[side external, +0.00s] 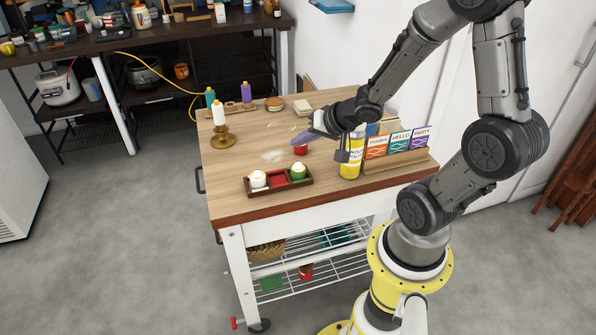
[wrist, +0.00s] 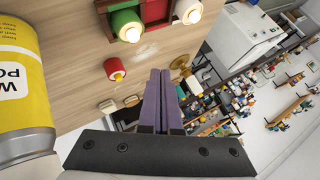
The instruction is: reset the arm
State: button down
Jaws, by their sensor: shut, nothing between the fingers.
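My gripper (side external: 298,138) is above the wooden cart top (side external: 245,177), with its purple fingers pointing left. The fingers (wrist: 160,75) are together in the wrist view, with nothing between them. A small red candle (side external: 300,149) stands on the cart top just below the fingers, apart from them as far as I can see; it also shows in the wrist view (wrist: 115,69). A dark tray (side external: 280,193) at the front holds a white candle (side external: 258,178) on the left and a green candle (side external: 298,171) on the right. Its middle compartment is red and looks empty.
A yellow polish can (side external: 351,160) stands close beside my gripper. A card rack (side external: 398,160) is behind it to the right. A brass holder with a white candle (side external: 219,115) is at the left. Bottles (side external: 246,93) stand at the back. The front left top is mostly clear.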

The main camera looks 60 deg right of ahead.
jog(key=shift+r, duration=0.4)
jog(key=a+r+n+t, duration=0.15)
jog(key=a+r, duration=0.25)
jog(key=r, duration=0.4)
jog(key=a+r+n+t, duration=0.1)
jog(key=a+r+n, duration=0.15)
jog(key=r, duration=0.45)
jog(key=s+a+f+n+g, duration=0.1)
jog(key=s+a+n+g, duration=0.2)
jog(key=s, duration=0.4)
jog(key=s+a+f+n+g+y, duration=0.1)
jog(key=s+a+f+n+g, duration=0.1)
jog(key=s, duration=0.6)
jog(key=shift+a+f+n+g, duration=0.15)
jog(key=shift+a+n+g, duration=0.3)
jog(key=shift+a+n, duration=0.35)
jog(key=shift+d, duration=0.1)
